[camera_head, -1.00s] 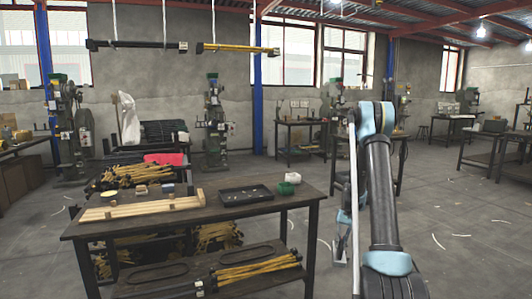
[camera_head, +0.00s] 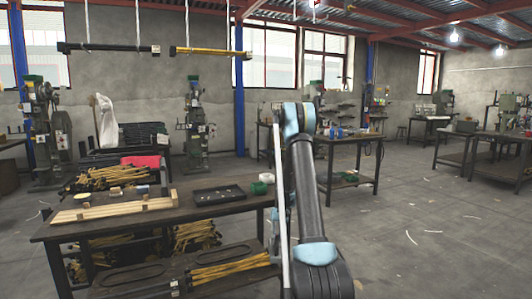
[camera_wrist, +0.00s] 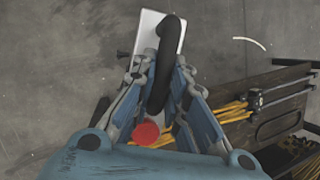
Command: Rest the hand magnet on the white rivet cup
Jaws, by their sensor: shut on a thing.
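The hand magnet shows in the wrist view, with a black looped handle (camera_wrist: 166,62) and a pale flat plate beyond it. My gripper (camera_wrist: 160,78) is shut on its handle, with the blue-grey fingers on both sides. A red round part (camera_wrist: 146,132) shows at the near end of the handle. In the head view the white rivet cup (camera_head: 267,177) stands at the right end of the work table (camera_head: 150,222), just behind a green cup (camera_head: 259,188). My arm (camera_head: 307,190) stands right of both cups. My gripper and the magnet are mostly hidden behind it there.
A black tray (camera_head: 218,195) lies left of the cups. The wrist view shows bare floor below the magnet and the tools on the shelf (camera_wrist: 268,84) at right. Open floor lies right of my arm.

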